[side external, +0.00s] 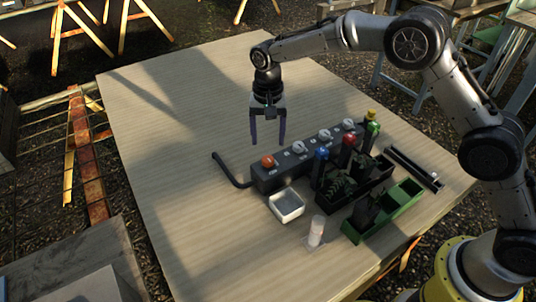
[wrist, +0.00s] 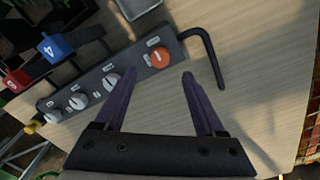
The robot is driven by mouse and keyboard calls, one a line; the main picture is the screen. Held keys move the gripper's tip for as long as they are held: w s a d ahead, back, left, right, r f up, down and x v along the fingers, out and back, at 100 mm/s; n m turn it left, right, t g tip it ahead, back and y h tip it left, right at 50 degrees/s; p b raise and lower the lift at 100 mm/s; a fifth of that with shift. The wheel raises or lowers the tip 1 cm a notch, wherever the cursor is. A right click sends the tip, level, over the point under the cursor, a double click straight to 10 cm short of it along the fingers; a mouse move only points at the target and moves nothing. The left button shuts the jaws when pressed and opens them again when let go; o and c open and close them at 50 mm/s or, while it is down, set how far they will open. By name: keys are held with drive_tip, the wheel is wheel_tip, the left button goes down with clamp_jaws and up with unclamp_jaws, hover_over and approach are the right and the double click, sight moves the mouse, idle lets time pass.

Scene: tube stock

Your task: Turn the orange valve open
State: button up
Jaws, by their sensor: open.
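The orange valve (side external: 268,161) is a round knob at the left end of a dark valve block (side external: 276,184) on the table. In the wrist view the orange valve (wrist: 160,57) sits at the end of the block nearest a bent black pipe, with a light mark on its face. My gripper (side external: 268,143) is open and empty, pointing down above the table behind the block, apart from the valve. In the wrist view the two purple fingers of my gripper (wrist: 158,78) show apart, with the orange valve between and beyond their tips.
Several white knobs (side external: 299,147) line the same block. A bent black pipe (side external: 230,172) leaves its left end. In front stand a white tray (side external: 287,205), a clear container (side external: 316,230), a dark rack with coloured-topped tubes (side external: 349,142) and a green bin (side external: 383,225). The table's left side is clear.

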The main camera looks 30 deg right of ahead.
sight(268, 158)
wheel_tip(268, 158, down, 7)
drive_tip(key=shift+f, duration=0.1)
drive_tip(key=shift+c, duration=0.4)
clamp_jaws()
